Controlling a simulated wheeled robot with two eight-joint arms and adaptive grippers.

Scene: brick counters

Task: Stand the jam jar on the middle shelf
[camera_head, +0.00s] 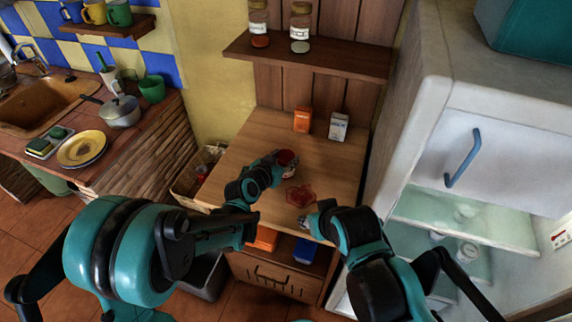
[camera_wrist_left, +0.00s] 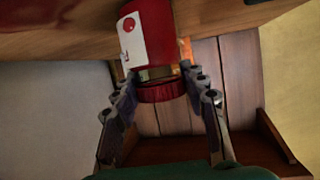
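The jam jar (camera_head: 288,159) has a red lid and a white label with a red mark. It is over the wooden worktop, at the end of my left arm; I cannot tell whether its base touches the wood. In the left wrist view the jar (camera_wrist_left: 150,40) appears lid-down, between the fingers of my left gripper (camera_wrist_left: 158,78), which press in on both sides near the lid. My left gripper also shows in the head view (camera_head: 276,168). My right gripper (camera_head: 308,220) is low at the worktop's front edge, its fingers mostly hidden. A wooden shelf (camera_head: 310,59) on the back panel holds two spice jars.
A red translucent dish (camera_head: 300,195) lies in front of the jar. An orange box (camera_head: 303,120) and a white carton (camera_head: 339,126) stand at the back of the worktop (camera_head: 255,135). The open fridge (camera_head: 470,110) bounds the right. Orange and blue items sit on a lower shelf.

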